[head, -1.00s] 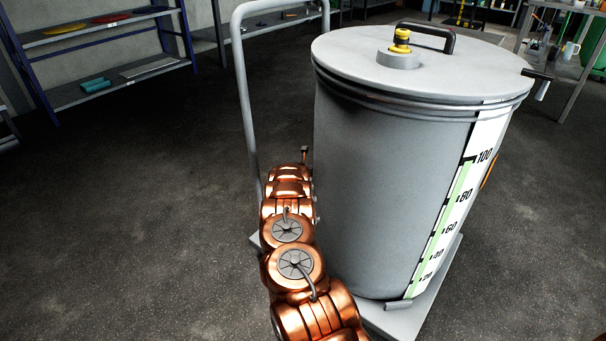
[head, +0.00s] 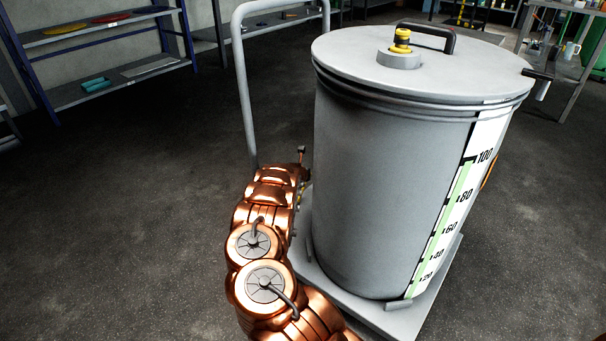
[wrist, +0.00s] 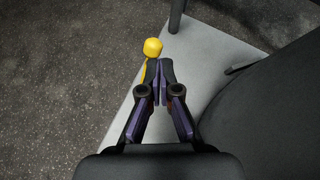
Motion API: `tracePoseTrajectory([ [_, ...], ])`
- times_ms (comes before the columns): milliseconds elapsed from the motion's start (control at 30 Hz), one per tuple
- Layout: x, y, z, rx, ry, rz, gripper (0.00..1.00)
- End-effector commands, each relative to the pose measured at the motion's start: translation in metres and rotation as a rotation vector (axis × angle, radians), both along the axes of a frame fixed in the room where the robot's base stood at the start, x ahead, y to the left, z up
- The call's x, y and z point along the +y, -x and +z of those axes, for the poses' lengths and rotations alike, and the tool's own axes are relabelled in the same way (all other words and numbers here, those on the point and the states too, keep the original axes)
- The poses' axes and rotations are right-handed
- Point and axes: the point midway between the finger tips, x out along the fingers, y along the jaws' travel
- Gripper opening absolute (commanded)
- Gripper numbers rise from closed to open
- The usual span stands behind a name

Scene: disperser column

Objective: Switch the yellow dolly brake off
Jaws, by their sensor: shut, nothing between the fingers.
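The yellow dolly brake (wrist: 153,48) shows in the wrist view as a lever with a rounded yellow knob at the edge of the grey dolly platform (wrist: 205,50). My gripper (wrist: 158,68) is shut and empty. Its fingertips lie just below the knob in the picture and cover part of the lever; I cannot tell whether they touch it. In the head view the dolly platform (head: 385,318) carries a large grey drum (head: 390,190). My copper arm stands at the drum's left and hides most of the brake there.
The dolly's grey push handle (head: 246,110) rises behind my arm. In the wrist view the handle post (wrist: 177,15) stands right of the knob and the dark drum side (wrist: 275,120) fills the right. Open floor (head: 130,220) lies to the left, with shelves (head: 115,80) beyond.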

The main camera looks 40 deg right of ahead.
Motion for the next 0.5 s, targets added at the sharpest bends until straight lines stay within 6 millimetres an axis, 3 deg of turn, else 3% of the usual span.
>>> tracePoseTrajectory([
  [500, 0.026, 0.012, 0.024, -0.004, 0.003, 0.002, 0.00],
])
